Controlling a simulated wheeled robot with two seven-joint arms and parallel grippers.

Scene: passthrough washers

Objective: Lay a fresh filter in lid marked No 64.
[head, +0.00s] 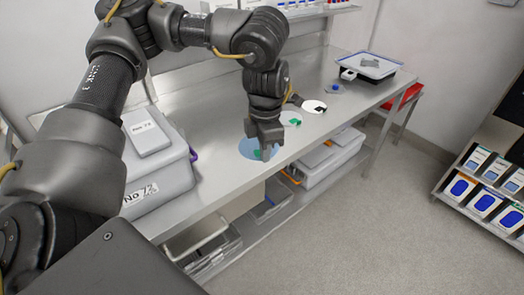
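My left gripper (266,153) points down over a blue disc (247,150) on the steel bench. A green tab (257,155) shows on the disc by the fingertips. The fingers look close together, but I cannot tell whether they hold the tab. Behind it lie a pale disc (287,117) with a green tab and a white disc (311,104) with a black tab. My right gripper is not in view.
Containers (325,165) stand on the lower shelf. A rack (478,205) of packs stands at the right; the floor between is clear.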

